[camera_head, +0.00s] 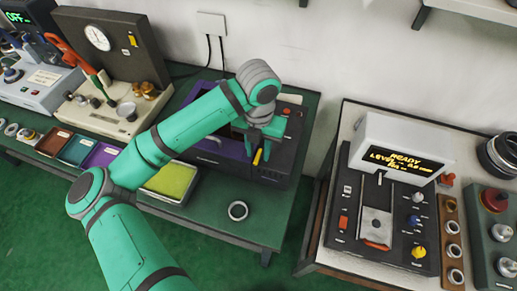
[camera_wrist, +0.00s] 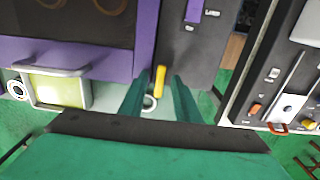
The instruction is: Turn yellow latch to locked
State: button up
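The yellow latch (camera_head: 257,156) is a short bar on the dark front panel of the purple-framed machine (camera_head: 221,149), at its right side. In the wrist view the latch (camera_wrist: 159,82) stands nearly upright, tilted slightly. My gripper (camera_head: 265,139) is above and close to the latch in the head view. In the wrist view my gripper (camera_wrist: 161,79) is open, with one green finger to each side of the latch. A gap shows between the latch and both fingers; I see no contact. The arm hides part of the machine in the head view.
A loose metal ring (camera_head: 238,210) lies on the green bench in front of the machine. A yellow-green tray (camera_head: 171,181) sits at the machine's front left. On the right, a separate table holds a gauge with a lit display (camera_head: 400,160).

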grip_shut()
jog(key=shift+m, duration=0.3)
jog(key=m, duration=0.2)
jog(key=shift+a+r+m, duration=0.1)
jog(key=shift+a+m, duration=0.05)
jog(key=shift+m, duration=0.15)
jog(key=m, duration=0.3)
jog(key=shift+w+a+m, duration=0.1)
jog(key=shift+w+m, duration=0.1)
jog(key=shift+m, duration=0.1)
jog(key=m, duration=0.5)
jog(key=shift+w+m, duration=0.1)
jog(key=shift+m, duration=0.2)
jog(key=m, duration=0.5)
jog(key=shift+w, duration=0.25)
jog(key=shift+m, duration=0.4)
